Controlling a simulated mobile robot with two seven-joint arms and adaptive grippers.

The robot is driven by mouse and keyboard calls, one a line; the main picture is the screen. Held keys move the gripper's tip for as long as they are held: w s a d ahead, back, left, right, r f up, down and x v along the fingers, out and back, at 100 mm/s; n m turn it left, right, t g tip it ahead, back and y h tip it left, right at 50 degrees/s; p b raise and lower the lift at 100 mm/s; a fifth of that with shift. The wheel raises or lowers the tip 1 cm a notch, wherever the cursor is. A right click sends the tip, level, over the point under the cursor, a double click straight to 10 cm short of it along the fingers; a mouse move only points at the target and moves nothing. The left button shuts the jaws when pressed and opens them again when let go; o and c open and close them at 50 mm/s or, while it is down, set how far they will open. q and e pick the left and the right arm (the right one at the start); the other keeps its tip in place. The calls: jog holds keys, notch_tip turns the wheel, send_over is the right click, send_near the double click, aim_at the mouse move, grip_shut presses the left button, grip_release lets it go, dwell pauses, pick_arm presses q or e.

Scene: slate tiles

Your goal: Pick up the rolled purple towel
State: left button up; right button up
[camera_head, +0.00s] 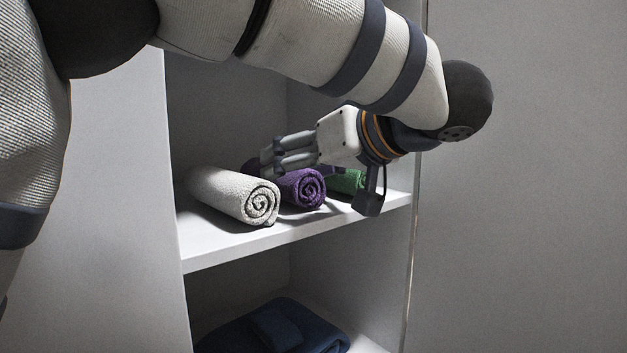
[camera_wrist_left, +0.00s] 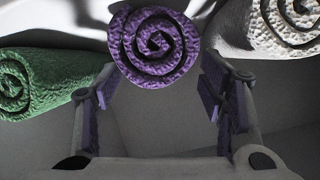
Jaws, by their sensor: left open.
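The rolled purple towel (camera_head: 303,188) lies on the upper shelf between a white roll and a green roll, its spiral end facing out. My left gripper (camera_head: 270,163) is just above and behind its front end in the head view, hiding part of it. In the left wrist view the purple towel (camera_wrist_left: 156,46) shows at the top centre, between the lines of the two open fingers (camera_wrist_left: 158,80). The fingers appear to hold nothing. I cannot tell whether either touches the towel. My right gripper is not in view.
The white rolled towel (camera_head: 238,195) lies to the left and the green rolled towel (camera_head: 346,181) to the right, both close by. The shelf board (camera_head: 300,232) has a bare front strip. A folded blue cloth (camera_head: 275,328) lies on the shelf below. Side walls enclose the shelf.

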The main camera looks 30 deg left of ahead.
pick_arm(q)
jog(key=x, duration=0.3)
jog(key=shift+w+a+f, duration=0.2)
jog(key=shift+a+f, duration=0.05)
jog(key=c, duration=0.9)
jog(key=shift+c, duration=0.2)
